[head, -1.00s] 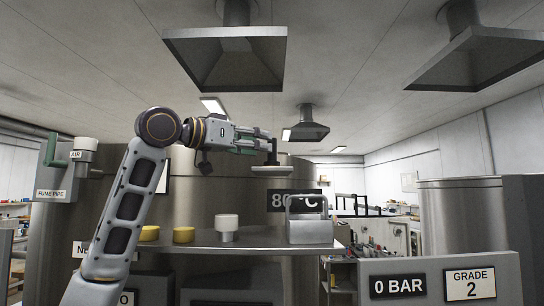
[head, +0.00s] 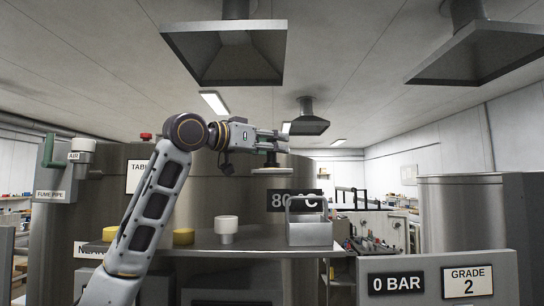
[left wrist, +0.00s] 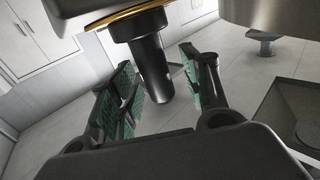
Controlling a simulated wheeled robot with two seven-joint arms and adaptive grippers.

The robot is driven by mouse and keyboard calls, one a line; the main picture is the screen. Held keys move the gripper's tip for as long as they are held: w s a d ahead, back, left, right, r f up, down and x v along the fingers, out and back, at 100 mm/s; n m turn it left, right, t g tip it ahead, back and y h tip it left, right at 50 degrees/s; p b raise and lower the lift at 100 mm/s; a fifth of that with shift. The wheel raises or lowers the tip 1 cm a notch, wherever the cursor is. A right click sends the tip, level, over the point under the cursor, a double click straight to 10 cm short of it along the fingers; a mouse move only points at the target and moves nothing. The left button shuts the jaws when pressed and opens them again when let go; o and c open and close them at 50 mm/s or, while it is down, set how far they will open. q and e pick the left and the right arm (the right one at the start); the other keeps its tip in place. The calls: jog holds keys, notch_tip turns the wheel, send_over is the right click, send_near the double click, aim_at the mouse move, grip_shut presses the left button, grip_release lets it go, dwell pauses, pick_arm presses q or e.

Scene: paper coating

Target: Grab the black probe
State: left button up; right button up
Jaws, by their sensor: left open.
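The black probe (head: 271,159) is an upright dark handle above a pale round disc (head: 272,171), in front of the large metal tank in the head view. My left gripper (head: 283,138) is open and level around the handle, coming from the left, and hides its upper part. In the left wrist view the probe (left wrist: 151,66) is a black cylinder with a gold ring at its disc end. It lies between the two green-padded fingers of my left gripper (left wrist: 158,57), with a gap on each side. My right gripper is not in view.
The tank (head: 205,190) stands close behind my arm. Fume hoods (head: 225,50) hang from the ceiling. Air to the gripper's right is clear.

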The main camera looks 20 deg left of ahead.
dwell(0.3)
pick_arm(q)
grip_shut()
jog(key=shift+r, duration=0.15)
dwell(0.3)
jog(key=shift+r, duration=4.85)
